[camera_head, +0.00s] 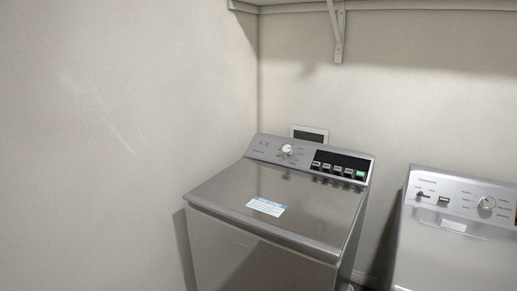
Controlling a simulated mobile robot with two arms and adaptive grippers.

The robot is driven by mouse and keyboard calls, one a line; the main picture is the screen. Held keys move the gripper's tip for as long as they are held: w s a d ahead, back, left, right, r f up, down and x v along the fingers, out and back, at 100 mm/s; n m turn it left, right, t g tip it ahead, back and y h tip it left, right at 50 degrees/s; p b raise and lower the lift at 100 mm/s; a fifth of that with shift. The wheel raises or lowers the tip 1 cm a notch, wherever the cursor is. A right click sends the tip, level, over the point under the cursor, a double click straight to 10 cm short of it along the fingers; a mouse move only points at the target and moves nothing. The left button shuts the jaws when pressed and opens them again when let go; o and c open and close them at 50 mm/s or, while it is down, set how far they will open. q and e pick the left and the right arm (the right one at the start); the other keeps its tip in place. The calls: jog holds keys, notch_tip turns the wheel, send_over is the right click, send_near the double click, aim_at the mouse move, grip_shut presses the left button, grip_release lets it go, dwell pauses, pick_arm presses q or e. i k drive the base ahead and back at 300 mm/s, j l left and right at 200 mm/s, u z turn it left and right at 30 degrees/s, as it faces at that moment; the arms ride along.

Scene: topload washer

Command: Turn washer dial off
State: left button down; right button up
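A grey top-load washer (245,205) stands in the corner with its lid shut. Its dial (287,149), a round white knob, sits on the left half of the sloped control panel (262,146) at the back. Small printed marks ring the dial, too small to read, so its setting cannot be told. A row of several buttons and a green one (359,175) sit on the panel's right half. Neither of my grippers shows in the head view.
A second grey machine (450,250) with its own knob (487,203) stands at the right, with a narrow gap between the two. A bare wall (110,140) is close on the left. A shelf bracket (338,35) hangs above. A blue-white label (266,206) lies on the lid.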

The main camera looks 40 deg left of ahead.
aim_at(287, 150)
jog(key=u, duration=0.95)
jog(key=i+j, duration=0.1)
jog(key=j, duration=0.15)
jog(key=i+j+z, duration=0.1)
jog(key=j+z, duration=0.8)
jog(key=i+j, duration=0.05)
jog(key=j, duration=0.05)
